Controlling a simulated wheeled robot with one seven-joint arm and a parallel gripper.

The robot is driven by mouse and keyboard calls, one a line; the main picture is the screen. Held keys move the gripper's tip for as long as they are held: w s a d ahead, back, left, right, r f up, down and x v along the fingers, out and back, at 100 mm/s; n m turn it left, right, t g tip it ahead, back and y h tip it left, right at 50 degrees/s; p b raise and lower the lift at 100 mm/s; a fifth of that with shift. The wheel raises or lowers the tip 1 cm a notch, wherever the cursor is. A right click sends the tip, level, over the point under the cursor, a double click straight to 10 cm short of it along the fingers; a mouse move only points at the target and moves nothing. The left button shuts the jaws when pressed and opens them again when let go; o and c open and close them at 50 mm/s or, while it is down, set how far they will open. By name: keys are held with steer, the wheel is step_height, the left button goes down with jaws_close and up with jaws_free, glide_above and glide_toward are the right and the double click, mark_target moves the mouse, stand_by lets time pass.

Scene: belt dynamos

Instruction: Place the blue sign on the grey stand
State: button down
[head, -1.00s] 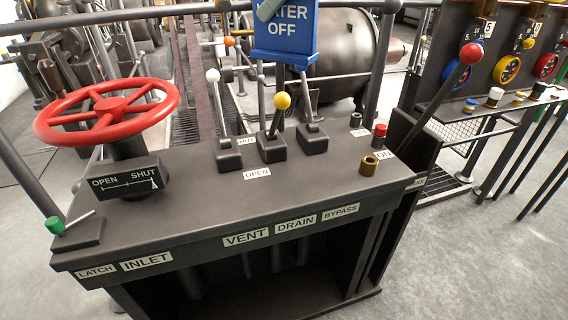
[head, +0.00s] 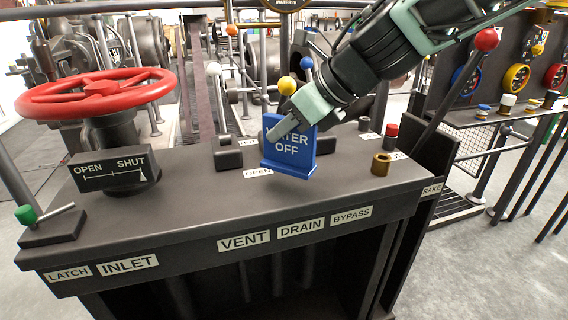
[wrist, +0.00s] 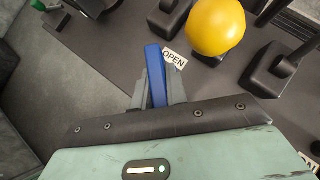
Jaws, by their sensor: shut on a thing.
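The blue sign (head: 288,158), lettered WATER OFF in part, hangs slightly tilted in my gripper (head: 283,128), over the front half of the dark console top (head: 210,200). In the wrist view the sign (wrist: 155,72) shows edge-on as a thin blue strip between the two fingers of my gripper (wrist: 157,88). Its lower edge looks near the console top, but I cannot tell whether it touches. One finger covers part of the lettering. I cannot make out a separate grey stand in either view.
A yellow-knobbed lever (head: 288,86) stands close behind the sign, and a white-knobbed one (head: 214,70) to its left. A brass cup (head: 381,164) and a red-topped button (head: 391,134) are to the right. A red handwheel (head: 97,92) is at left. The front strip is clear.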

mark_target(275, 158)
steer(key=shift+f+b, duration=1.25)
steer(key=shift+f, duration=0.95)
steer(key=shift+f, duration=0.15)
steer(key=c, duration=1.4)
jaws_free()
